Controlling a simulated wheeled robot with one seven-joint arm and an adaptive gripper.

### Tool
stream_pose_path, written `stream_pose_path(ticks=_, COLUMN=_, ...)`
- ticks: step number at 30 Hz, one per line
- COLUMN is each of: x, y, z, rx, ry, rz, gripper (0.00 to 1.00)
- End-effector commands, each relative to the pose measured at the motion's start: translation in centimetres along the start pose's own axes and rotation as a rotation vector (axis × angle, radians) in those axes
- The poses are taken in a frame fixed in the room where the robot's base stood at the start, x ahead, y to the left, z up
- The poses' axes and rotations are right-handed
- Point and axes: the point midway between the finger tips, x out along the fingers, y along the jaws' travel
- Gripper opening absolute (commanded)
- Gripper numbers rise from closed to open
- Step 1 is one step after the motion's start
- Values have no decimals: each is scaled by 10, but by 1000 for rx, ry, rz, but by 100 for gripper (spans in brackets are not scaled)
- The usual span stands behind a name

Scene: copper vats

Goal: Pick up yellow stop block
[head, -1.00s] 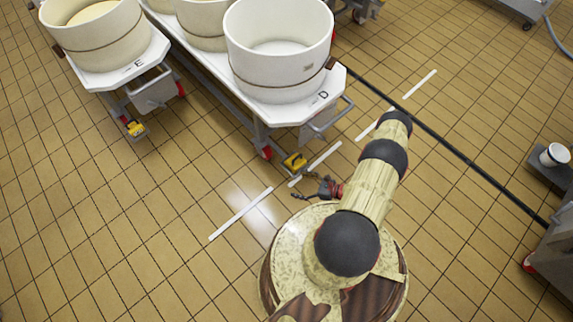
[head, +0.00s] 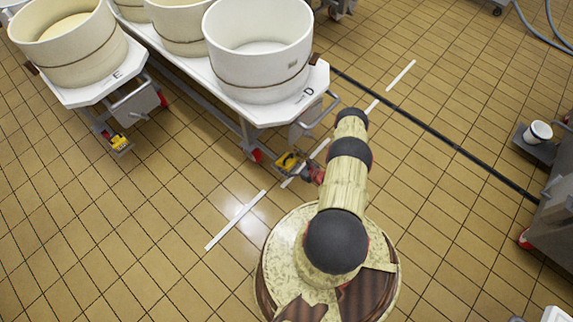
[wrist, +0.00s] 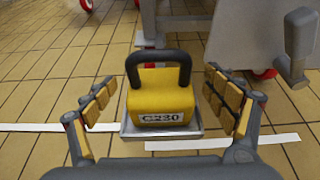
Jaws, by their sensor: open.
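The yellow stop block (wrist: 160,98) stands upright on a grey metal plate (wrist: 128,130) in the wrist view. It has a black arched handle (wrist: 158,57) and a label reading C230. In the head view the block (head: 286,162) is by the front corner of trolley D, partly covered by my gripper. My gripper (wrist: 161,84) is open and empty. Its padded fingers stand left and right of the block, with a gap on both sides. In the head view my gripper (head: 304,168) is close beside the block.
Trolley D (head: 268,112) carries large white vats above and behind the block. Its red wheel (head: 255,156) is close by. Trolley E (head: 80,97), with another yellow block (head: 119,143), stands left. White floor lines and a dark drain strip (head: 440,136) cross the tiles. Front-left floor is clear.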

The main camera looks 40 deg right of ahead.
Motion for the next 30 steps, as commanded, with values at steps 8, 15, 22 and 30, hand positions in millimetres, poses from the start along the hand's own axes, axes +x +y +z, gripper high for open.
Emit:
stream_pose_path(ticks=8, x=23, y=1, z=-1, rx=1, ry=1, rz=1, gripper=85)
stream_pose_path(ticks=15, x=22, y=1, z=0, rx=1, ry=1, rz=1, gripper=81)
stream_pose_path(ticks=22, x=22, y=1, z=0, rx=1, ry=1, rz=1, gripper=68)
stream_pose_path(ticks=30, x=22, y=1, z=0, rx=1, ry=1, rz=1, gripper=53)
